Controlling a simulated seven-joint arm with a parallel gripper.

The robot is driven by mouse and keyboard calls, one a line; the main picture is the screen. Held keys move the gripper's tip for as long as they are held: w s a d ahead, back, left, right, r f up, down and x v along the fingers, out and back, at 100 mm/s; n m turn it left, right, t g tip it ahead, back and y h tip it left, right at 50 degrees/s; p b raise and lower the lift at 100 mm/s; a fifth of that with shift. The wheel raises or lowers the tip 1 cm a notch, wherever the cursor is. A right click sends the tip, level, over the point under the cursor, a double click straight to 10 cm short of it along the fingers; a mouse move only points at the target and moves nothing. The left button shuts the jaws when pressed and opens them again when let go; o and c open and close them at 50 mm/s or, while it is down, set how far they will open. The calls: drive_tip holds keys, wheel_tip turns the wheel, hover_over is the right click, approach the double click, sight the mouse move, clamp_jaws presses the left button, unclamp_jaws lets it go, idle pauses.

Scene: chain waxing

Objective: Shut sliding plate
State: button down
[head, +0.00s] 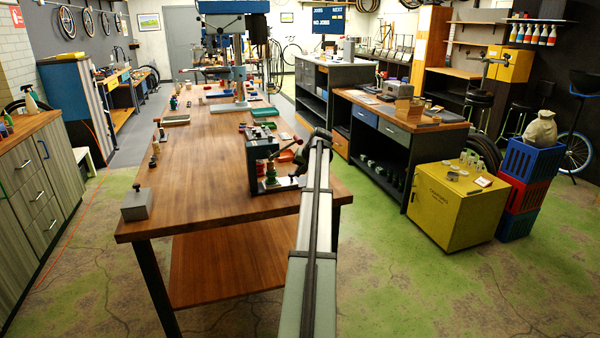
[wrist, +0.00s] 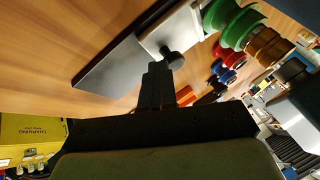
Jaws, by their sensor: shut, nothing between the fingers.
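The dark sliding plate (wrist: 115,68) shows in the wrist view as a flat slab at upper middle, running into a pale block (wrist: 172,30) with a black knob (wrist: 173,58). My gripper (wrist: 158,70) has its fingers together, with the tips very close to the knob's left side. I cannot tell if they touch. In the head view the dark device (head: 262,160) stands on the wooden bench near its right edge, with my arm reaching to its right side. There my arm hides part of it, and the plate cannot be made out.
Green (wrist: 232,22), red and blue round parts lie right of the knob in the wrist view. A grey box (head: 136,204) sits at the bench's (head: 200,200) front left corner. The bench between is mostly clear. A yellow cabinet (head: 455,205) stands on the floor to the right.

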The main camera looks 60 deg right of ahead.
drive_tip(key=s, duration=0.1)
drive_tip(key=s+r, duration=0.1)
drive_tip(key=s+d, duration=0.1)
drive_tip(key=s, duration=0.1)
drive_tip(key=shift+s+r, duration=0.1)
drive_tip(key=shift+r, duration=0.05)
drive_tip(key=v, duration=0.9)
